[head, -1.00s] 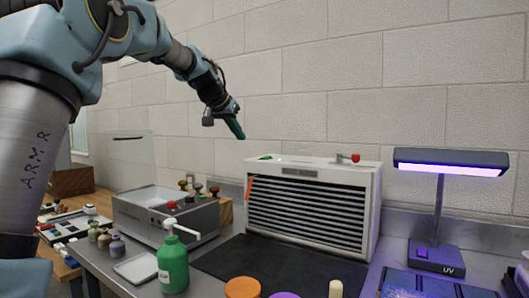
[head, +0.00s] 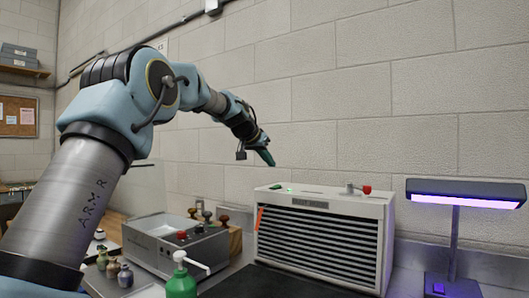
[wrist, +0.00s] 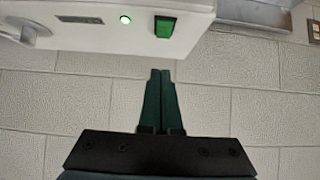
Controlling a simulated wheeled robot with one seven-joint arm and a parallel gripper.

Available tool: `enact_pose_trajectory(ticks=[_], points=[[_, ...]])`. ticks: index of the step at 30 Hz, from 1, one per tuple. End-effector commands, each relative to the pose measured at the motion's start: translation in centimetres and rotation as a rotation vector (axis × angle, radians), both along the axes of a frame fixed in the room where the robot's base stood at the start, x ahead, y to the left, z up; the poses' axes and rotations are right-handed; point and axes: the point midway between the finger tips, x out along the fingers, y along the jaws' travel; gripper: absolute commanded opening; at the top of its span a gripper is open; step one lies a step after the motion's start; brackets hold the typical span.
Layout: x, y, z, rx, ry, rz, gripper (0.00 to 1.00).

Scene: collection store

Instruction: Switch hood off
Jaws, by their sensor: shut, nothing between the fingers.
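The hood (head: 322,238) is a white box with dark front slats, standing on the bench against the wall. On its top are a green switch (head: 276,187), a lit green lamp (head: 290,189) and a red knob (head: 366,189). In the wrist view the green switch (wrist: 165,27) and the glowing lamp (wrist: 125,19) show near the top edge. My gripper (head: 271,162) is shut and empty, pointing down above the hood's top near the switch, apart from it. In the wrist view its closed green fingers (wrist: 160,75) sit just short of the switch.
A UV lamp (head: 464,195) stands right of the hood. A grey basin unit (head: 178,248) with several knobs is on the left. A green pump bottle (head: 181,284) stands in front, beside a dark mat (head: 275,284). The block wall (head: 380,110) is close behind.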

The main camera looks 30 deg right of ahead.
Motion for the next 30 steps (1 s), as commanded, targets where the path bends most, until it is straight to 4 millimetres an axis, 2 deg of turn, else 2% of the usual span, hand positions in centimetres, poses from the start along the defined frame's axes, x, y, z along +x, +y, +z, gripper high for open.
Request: enact_pose_trajectory(ticks=[6,9,13,19,30], points=[[1.6,-3.0,-2.5,0.001,0.002,-0.001,0.0],[1.6,-2.9,-4.3,0.002,0.003,0.001,0.0],[1.7,-3.0,-5.6,0.0,0.001,0.002,0.0],[1.7,-3.1,-6.3,0.0,-0.001,0.001,0.0],[1.8,-3.2,-6.1,0.01,0.006,0.0,0.0]])
